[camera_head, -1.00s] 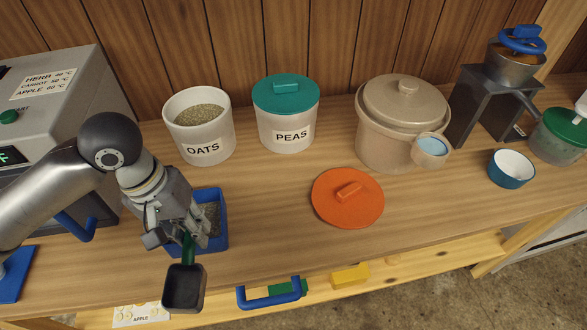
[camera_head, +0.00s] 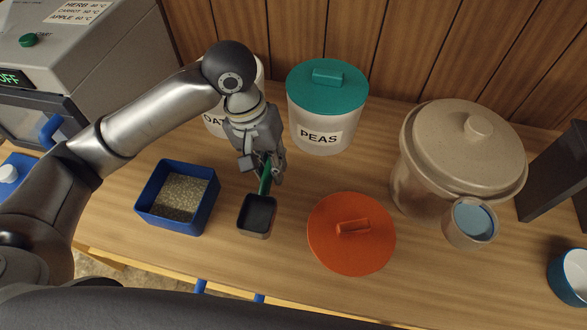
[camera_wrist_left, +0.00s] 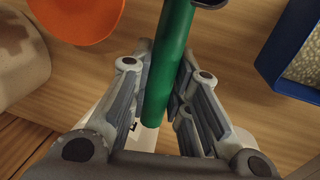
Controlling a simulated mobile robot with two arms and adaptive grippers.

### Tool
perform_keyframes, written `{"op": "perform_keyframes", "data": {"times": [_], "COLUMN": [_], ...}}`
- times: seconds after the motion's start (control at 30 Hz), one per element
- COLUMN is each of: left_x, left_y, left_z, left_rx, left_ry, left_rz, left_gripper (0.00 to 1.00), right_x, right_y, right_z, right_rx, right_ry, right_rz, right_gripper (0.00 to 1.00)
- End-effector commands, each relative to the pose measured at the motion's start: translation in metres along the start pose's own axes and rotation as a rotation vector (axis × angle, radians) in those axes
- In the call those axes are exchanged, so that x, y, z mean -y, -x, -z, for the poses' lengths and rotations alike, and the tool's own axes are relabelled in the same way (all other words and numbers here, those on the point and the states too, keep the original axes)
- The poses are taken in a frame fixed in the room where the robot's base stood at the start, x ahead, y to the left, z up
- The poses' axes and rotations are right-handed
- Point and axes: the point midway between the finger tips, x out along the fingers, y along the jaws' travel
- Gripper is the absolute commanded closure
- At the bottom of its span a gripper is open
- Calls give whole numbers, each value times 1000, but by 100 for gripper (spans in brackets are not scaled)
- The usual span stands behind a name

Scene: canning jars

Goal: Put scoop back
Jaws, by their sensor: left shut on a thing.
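The scoop (camera_head: 257,214) has a dark square bowl and a green handle. My left gripper (camera_head: 265,172) is shut on the green handle, and the bowl points toward the front of the counter. In the left wrist view the green handle (camera_wrist_left: 168,65) runs between both fingers. The bowl looks empty from above. Whether the bowl touches the counter, I cannot tell. The OATS jar (camera_head: 215,122) stands behind my left gripper and is partly hidden by it. The orange lid (camera_head: 350,233) lies on the counter to the right of the scoop. My right gripper is not in view.
A blue bin (camera_head: 207,208) holding grain stands left of the scoop. The PEAS jar (camera_head: 325,128) with its teal lid stands behind. A beige crock (camera_head: 450,150) with a small blue-filled cup (camera_head: 470,222) is at the right. A grey machine (camera_head: 110,60) stands at the left.

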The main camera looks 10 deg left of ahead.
Motion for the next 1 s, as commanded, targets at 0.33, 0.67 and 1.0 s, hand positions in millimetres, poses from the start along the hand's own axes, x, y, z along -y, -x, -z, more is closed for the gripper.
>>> {"op": "perform_keyframes", "data": {"times": [0.33, 0.67, 1.0], "left_x": [-8, -9, -2], "left_y": [-52, -75, -107], "left_z": [62, 82, 84], "left_rx": [2, -1, -2], "left_ry": [2, 0, -1], "left_rz": [0, -1, 0], "left_gripper": [100, 100, 100], "right_x": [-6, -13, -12], "right_y": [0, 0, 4], "right_z": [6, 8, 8], "right_rx": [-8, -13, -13], "right_ry": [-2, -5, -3], "right_rz": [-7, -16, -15], "right_gripper": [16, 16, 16]}}
